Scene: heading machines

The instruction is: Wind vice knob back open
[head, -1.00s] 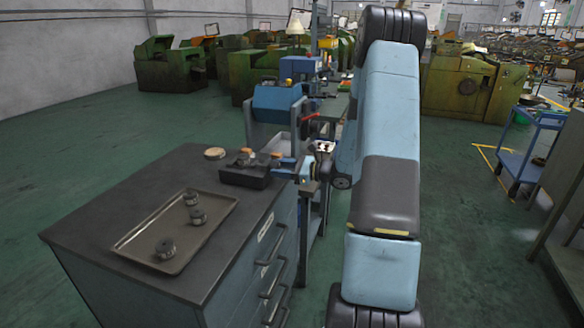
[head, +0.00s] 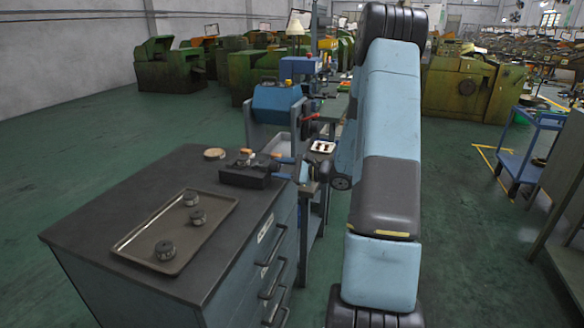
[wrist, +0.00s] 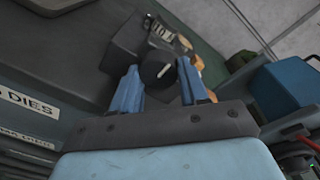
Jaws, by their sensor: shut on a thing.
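The vice is a dark block (head: 250,175) at the back right corner of the grey cabinet top. In the wrist view its body (wrist: 128,42) lies beyond my fingers, with a round black knob (wrist: 157,70) that bears a pale line on its face. My gripper (wrist: 158,80) has its two blue fingers on either side of the knob, shut on it. In the head view my gripper (head: 287,161) is small beside the vice's right end, and the knob cannot be made out there. The fingers' contact faces are partly hidden.
A shallow tray (head: 216,230) with three round metal pieces lies on the cabinet top (head: 110,205). A round tan disc (head: 215,153) lies behind the vice. A blue machine (head: 277,101) stands behind the cabinet. A blue cart (head: 520,170) stands at the right; open floor lies left.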

